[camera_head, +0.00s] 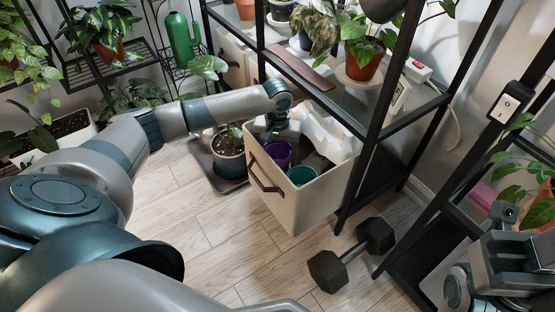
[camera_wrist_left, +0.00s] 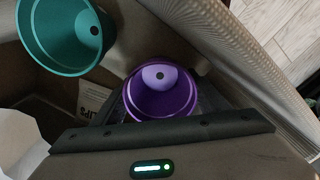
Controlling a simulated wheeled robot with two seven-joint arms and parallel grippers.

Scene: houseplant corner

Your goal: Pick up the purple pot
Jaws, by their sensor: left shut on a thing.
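The purple pot (camera_head: 277,154) is inside the beige bin (camera_head: 305,208), which stands at the foot of the shelf rack. My left gripper (camera_head: 278,138) reaches down into the bin from above and is shut on the pot. In the left wrist view the purple pot (camera_wrist_left: 160,92) shows its open top and a hole in its base, with dark finger parts beside it. The fingertips are mostly hidden. My right gripper (camera_head: 510,245) is at the right edge, away from the bin; its jaws are not clear.
A teal pot (camera_head: 302,175) is in the same bin, close to the purple one, with crumpled white packing (camera_head: 327,135) behind. A potted plant (camera_head: 229,155) stands on a tray left of the bin. A black dumbbell (camera_head: 350,257) lies on the floor in front.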

